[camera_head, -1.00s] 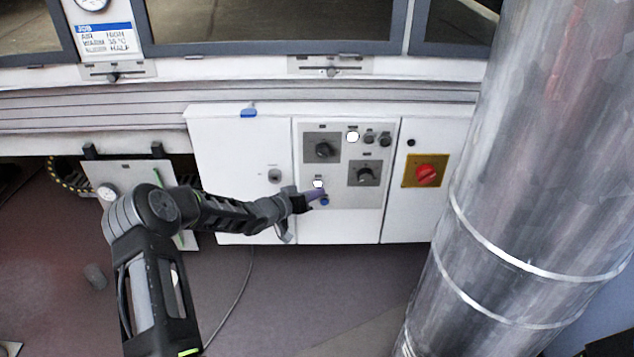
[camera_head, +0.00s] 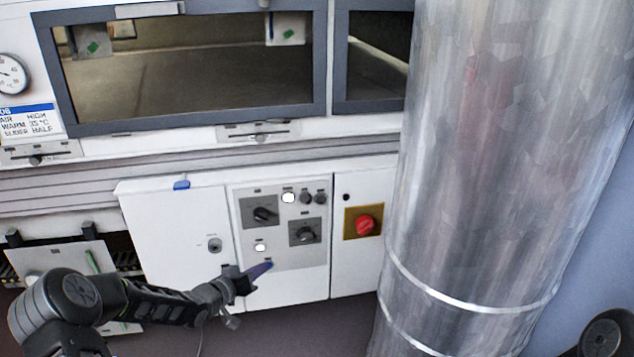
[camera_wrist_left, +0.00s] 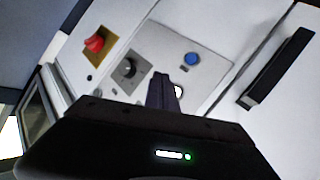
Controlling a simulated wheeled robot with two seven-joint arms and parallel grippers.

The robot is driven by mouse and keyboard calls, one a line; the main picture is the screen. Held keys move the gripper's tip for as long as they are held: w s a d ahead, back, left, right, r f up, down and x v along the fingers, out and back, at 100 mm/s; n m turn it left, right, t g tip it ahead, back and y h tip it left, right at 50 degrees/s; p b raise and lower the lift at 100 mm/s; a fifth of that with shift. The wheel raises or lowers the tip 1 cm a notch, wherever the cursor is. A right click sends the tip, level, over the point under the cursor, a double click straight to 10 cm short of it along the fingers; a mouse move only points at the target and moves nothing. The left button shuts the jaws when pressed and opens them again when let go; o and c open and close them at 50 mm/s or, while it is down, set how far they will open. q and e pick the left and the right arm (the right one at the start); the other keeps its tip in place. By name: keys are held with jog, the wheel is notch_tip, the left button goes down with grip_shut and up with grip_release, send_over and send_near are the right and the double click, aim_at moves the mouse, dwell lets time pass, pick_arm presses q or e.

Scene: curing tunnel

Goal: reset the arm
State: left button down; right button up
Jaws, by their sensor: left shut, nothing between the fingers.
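My left gripper (camera_head: 260,270) reaches from the lower left to the white control cabinet. Its purple-grey fingers are closed and hold nothing. In the head view the fingertips overlap the lower panel, just below a lit white button (camera_head: 260,247). In the wrist view the closed fingers (camera_wrist_left: 162,92) point at the grey panel, and a blue button (camera_wrist_left: 192,59) shows beyond and to the right of them. In the head view the fingers mostly hide that blue button. Whether they touch the panel I cannot tell. My right gripper is not in view.
The panel carries dark knobs (camera_head: 304,233) and a second lit white button (camera_head: 288,197). A red rotary switch (camera_head: 363,224) on a yellow plate is to the right. A large metal duct (camera_head: 480,180) blocks the right side. Tunnel windows (camera_head: 190,70) are above.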

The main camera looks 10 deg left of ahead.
pick_arm(q)
jog(key=s+d+f+n+g, duration=0.1)
jog(key=s+d+f+g, duration=0.2)
jog(key=s+d+f, duration=0.35)
jog(key=s+d+f+n+g, duration=0.1)
jog(key=s+d+f+g, duration=0.25)
jog(key=s+f, duration=0.45)
jog(key=s+d+f+m+g, duration=0.1)
jog(key=s+d+f+g, duration=0.1)
jog(key=s+d, duration=0.45)
jog(key=s+d+f+g, duration=0.2)
jog(key=s+d+g, duration=0.15)
jog(key=s, duration=0.65)
jog(key=s+d+f+m+g, duration=0.1)
jog(key=s+d+f, duration=0.1)
jog(key=s+d, duration=0.5)
notch_tip(320, 180, up, 20)
jog(key=s+p, duration=0.1)
jog(key=p, duration=1.9)
jog(key=shift+a+r, duration=0.25)
jog(key=shift+a, duration=0.15)
